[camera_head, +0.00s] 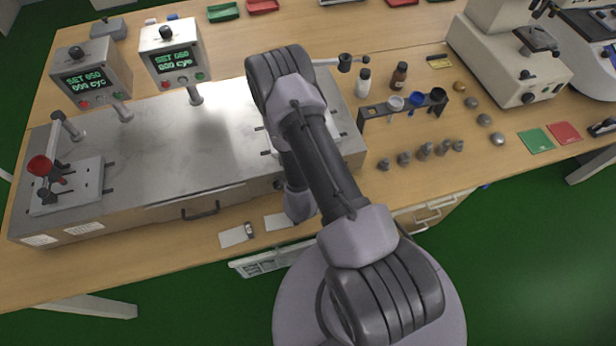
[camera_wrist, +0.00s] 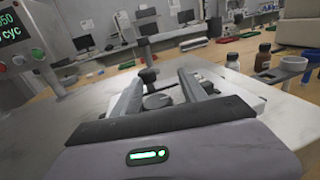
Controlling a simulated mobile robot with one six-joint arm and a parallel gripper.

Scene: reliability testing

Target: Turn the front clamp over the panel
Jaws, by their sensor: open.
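My gripper shows in the wrist view (camera_wrist: 160,90) with its two fingers spread. A dark rounded knob (camera_wrist: 158,100), possibly the front clamp, shows low between the fingers; I cannot tell whether they touch it. A smaller dark knob (camera_wrist: 147,75) stands just beyond. A pale plate (camera_wrist: 218,80), perhaps the panel, lies around and past the fingertips. In the head view my arm hides the gripper and most of this fixture; only part of its plate (camera_head: 340,118) shows beside the arm. The clamp's exact turn cannot be made out.
A post with a crossbar (camera_head: 342,63) rises behind the fixture. A second fixture with a red knob (camera_head: 40,166) stands at the left. Two display boxes (camera_head: 172,55) stand at the back. Bottles (camera_head: 398,76) and a cup rack (camera_head: 405,107) are to the right. The metal top (camera_head: 150,150) is mostly clear.

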